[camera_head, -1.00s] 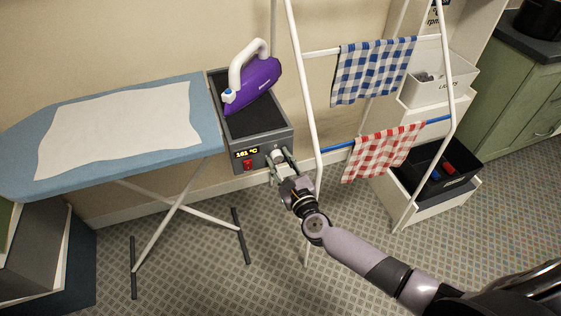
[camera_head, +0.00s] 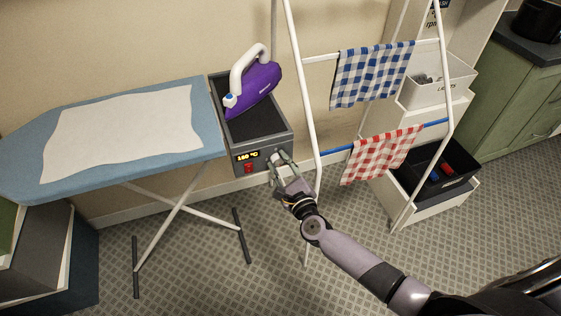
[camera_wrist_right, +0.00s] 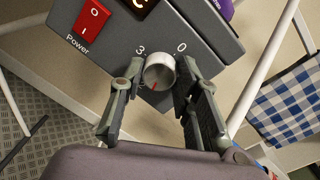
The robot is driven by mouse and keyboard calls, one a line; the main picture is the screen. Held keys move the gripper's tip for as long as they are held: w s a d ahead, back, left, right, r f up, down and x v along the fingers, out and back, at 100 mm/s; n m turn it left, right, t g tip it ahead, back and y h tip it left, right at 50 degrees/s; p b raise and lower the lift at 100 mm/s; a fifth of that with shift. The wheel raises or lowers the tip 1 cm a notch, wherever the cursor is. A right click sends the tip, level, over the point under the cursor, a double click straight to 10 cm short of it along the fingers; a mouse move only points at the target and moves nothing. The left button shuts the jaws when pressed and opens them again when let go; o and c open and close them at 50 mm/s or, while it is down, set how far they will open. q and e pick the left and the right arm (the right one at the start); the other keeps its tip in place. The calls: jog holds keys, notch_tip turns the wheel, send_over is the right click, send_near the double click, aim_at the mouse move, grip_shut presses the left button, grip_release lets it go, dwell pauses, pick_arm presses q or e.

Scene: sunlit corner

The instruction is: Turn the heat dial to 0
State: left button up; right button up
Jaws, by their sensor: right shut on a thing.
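The heat dial (camera_wrist_right: 159,71) is a round pale knob on the front of the dark grey iron station (camera_head: 262,158). Its red mark is toward the bottom in the right wrist view, with a "3" printed at upper left and a "0" at upper right. My right gripper (camera_head: 279,162) is shut on the dial, one finger on each side; it also shows in the right wrist view (camera_wrist_right: 158,80). In the head view the fingers largely hide the dial. The lit yellow display (camera_head: 247,156) is too small to read surely. My left gripper is not in view.
A purple iron (camera_head: 257,88) rests on the station. A red power switch (camera_wrist_right: 89,20) is beside the dial. The ironing board (camera_head: 25,150) is at left. A white drying rack (camera_head: 304,95) with checked cloths stands close to my right arm.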

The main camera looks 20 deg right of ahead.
jog(key=n+p, duration=0.2)
jog(key=n, duration=0.2)
jog(key=shift+r, duration=0.15)
jog(key=n+p, duration=0.1)
jog(key=n, duration=0.3)
jog(key=shift+a+p, duration=0.1)
jog(key=shift+p, duration=0.3)
jog(key=n+h+p, duration=0.1)
jog(key=n, duration=0.3)
jog(key=shift+g+p, duration=0.3)
jog(key=n+p, duration=0.1)
jog(key=n, duration=0.2)
jog(key=shift+a+n, duration=0.1)
jog(key=shift+n, duration=0.2)
jog(key=n, duration=0.4)
jog(key=shift+f+h+p, duration=0.2)
jog(key=shift+h+p, duration=0.1)
jog(key=shift+p, duration=0.05)
jog(key=n, duration=0.3)
jog(key=shift+n, duration=0.4)
jog(key=n, duration=0.3)
jog(key=shift+f+h, duration=0.1)
jog(key=shift+h, duration=0.2)
jog(key=shift+n+t, duration=0.4)
jog(key=shift+n, duration=1.7)
